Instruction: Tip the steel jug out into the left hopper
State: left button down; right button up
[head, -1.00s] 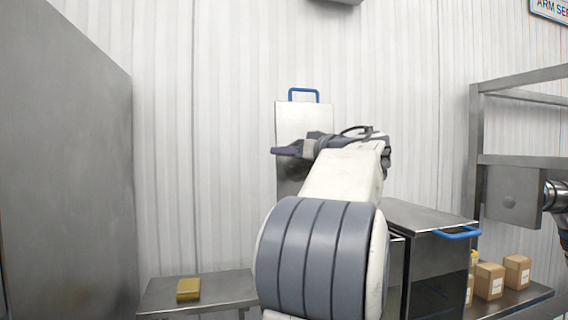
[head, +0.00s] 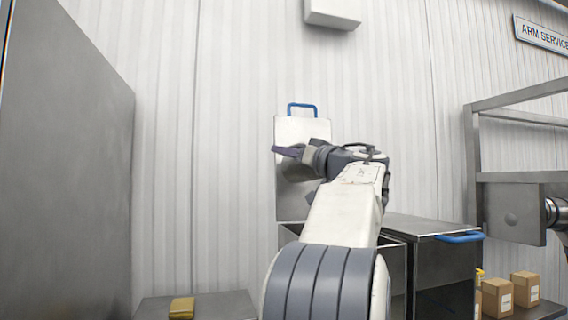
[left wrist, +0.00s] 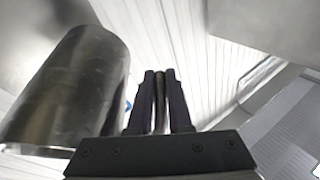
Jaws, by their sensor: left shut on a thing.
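My left gripper (head: 287,151) is raised in front of the upright lid (head: 319,128) of the left hopper, below its blue handle. The left hopper (head: 397,265) stands behind my arm, which hides most of it. In the left wrist view the gripper (left wrist: 161,75) is shut on a thin dark bar, which looks like the jug's handle. The steel jug (left wrist: 70,90) is a shiny cylinder beside the fingers at the left, leaning in the picture. Its contents are hidden. In the head view the jug is hard to tell from the steel lid. My right gripper is not in view.
A hopper with a shut lid and blue handle (head: 458,237) stands right of the left hopper. Cardboard boxes (head: 497,298) sit low at the right by a steel frame (head: 472,160). A yellow block (head: 181,308) lies on a low table. A tall grey panel (head: 75,160) fills the left.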

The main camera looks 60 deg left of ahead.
pick_arm(q)
jog(key=shift+d+r+y+b, duration=0.25)
jog(key=shift+y+b, duration=0.35)
jog(key=shift+b, duration=0.75)
jog(key=shift+d+r+y+b, duration=0.1)
jog(key=shift+r+y+b, duration=0.45)
jog(key=shift+b, duration=0.2)
dwell(0.4)
